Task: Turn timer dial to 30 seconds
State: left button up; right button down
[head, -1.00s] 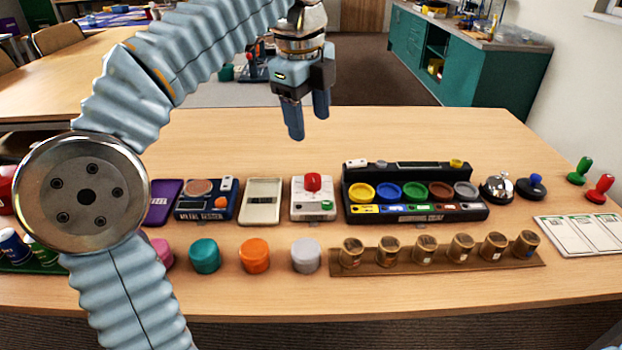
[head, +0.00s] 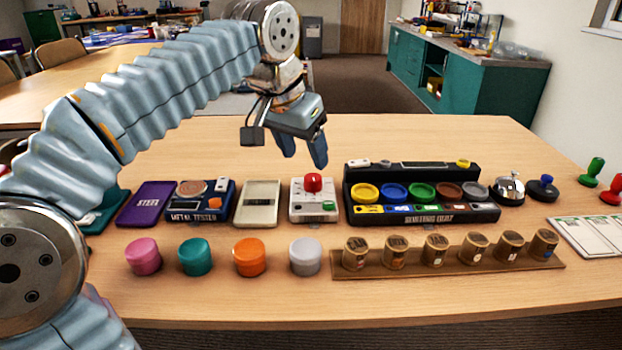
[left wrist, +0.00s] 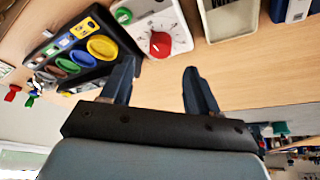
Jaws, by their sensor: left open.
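The timer is a small white box (head: 299,211) with a red dial (head: 313,183) on top and a green button (head: 328,205) at its front right. It stands mid-table between a cream tray and the black sorting unit. In the left wrist view the red dial (left wrist: 160,44) sits on the white face with tick marks around it, beyond the fingertips. My left gripper (head: 304,160) is open and empty, above and behind the timer, apart from it. It also shows in the left wrist view (left wrist: 160,78) with its two fingers spread. My right gripper is not in view.
Left of the timer lie a cream tray (head: 248,220), a metal tester (head: 192,214) and a purple case (head: 145,204). A black sorting unit (head: 480,213) stands close on the right. Several coloured round lids and a wooden rack (head: 470,265) line the front. The table behind is clear.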

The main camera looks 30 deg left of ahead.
aim_at(313, 177)
pick_arm(q)
jog(key=b+x, duration=0.1)
jog(key=x, duration=0.5)
jog(key=shift+w+f, duration=0.1)
jog(key=c, duration=1)
jog(key=shift+m+p, duration=0.3)
jog(key=shift+m, duration=0.2)
jog(key=shift+m+h, duration=0.3)
jog(key=shift+m, duration=0.1)
jog(key=o, duration=1)
